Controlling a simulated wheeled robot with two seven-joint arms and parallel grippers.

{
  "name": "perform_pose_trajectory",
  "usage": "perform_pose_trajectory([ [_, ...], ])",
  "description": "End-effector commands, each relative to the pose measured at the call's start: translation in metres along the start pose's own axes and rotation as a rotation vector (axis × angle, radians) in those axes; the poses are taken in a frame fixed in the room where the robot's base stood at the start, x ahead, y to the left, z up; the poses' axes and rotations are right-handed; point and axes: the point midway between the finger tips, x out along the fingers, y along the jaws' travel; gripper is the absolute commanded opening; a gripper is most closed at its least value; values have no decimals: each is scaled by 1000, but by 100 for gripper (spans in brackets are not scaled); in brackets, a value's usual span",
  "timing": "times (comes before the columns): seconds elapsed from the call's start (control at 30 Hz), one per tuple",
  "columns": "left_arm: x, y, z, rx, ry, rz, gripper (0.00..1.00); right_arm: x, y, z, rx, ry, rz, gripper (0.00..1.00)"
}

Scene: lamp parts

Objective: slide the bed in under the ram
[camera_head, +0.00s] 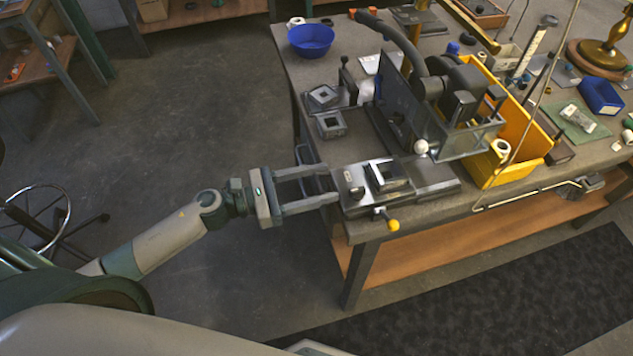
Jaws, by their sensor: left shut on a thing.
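The bed (433,176) is a flat grey metal slide at the table's front left corner, with a dark square fixture (387,176) on top. My left gripper (331,183) reaches in from the left and is shut on the bed's left end, its fingers spread on either side of a dark handle. The exact contact is too small to see. The ram belongs to the dark press (455,85) behind the bed, which has a long curved lever and a clear guard (430,120). The ram's tip is hidden. The bed lies in front of the guard. My right gripper is not in view.
A yellow-knobbed lever (386,220) and a white ball knob (421,147) stand by the bed. Grey square blocks (330,124) lie behind it. A yellow bin (515,150) is to the right, a blue bowl (311,40) at the back. Open floor lies left of the table.

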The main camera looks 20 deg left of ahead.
Motion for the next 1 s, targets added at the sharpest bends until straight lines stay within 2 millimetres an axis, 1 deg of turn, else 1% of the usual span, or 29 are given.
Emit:
perform_pose_trajectory([
  [0.03,5,3,1,4,-2,6,15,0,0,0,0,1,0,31],
  [0.17,26,3,2,5,-3,7,15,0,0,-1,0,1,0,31],
  [0.4,81,5,3,6,-4,9,15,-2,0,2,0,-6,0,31],
  [0.5,102,5,2,5,-3,9,15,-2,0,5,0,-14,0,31],
  [0.57,111,5,2,5,-3,10,15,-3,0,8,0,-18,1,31],
  [0.7,120,6,2,6,-1,11,15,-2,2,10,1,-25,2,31],
  [0.97,121,6,3,6,-3,12,15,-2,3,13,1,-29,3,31],
  [1.0,121,6,3,6,-3,12,62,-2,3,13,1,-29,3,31],
])
